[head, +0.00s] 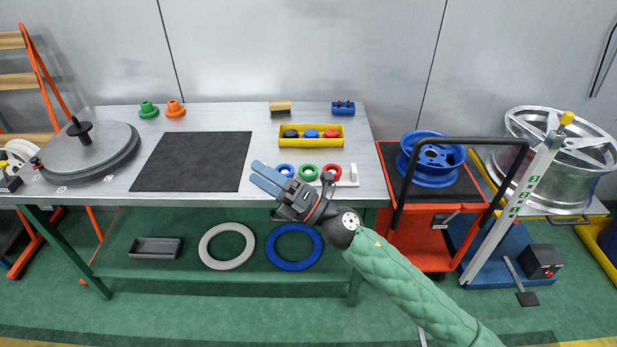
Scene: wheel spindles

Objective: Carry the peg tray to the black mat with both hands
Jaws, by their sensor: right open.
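The peg tray (347,184), a pale tray, lies near the front edge of the workbench, right of the middle. A blue ring (285,170), a green ring (308,172) and a red ring (333,170) sit in a row on it, and a white upright part shows at its right end. My right gripper (257,173) is open and empty, its blue fingers pointing left, in front of the tray's left end and partly hiding it. The black mat (192,162) lies flat and bare on the bench to the left. My left gripper is out of view.
A yellow tray (311,143) with black, blue and red pieces stands behind the peg tray. A round grey plate (88,152) takes the bench's left end. A red cart (430,230) stands right of the bench.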

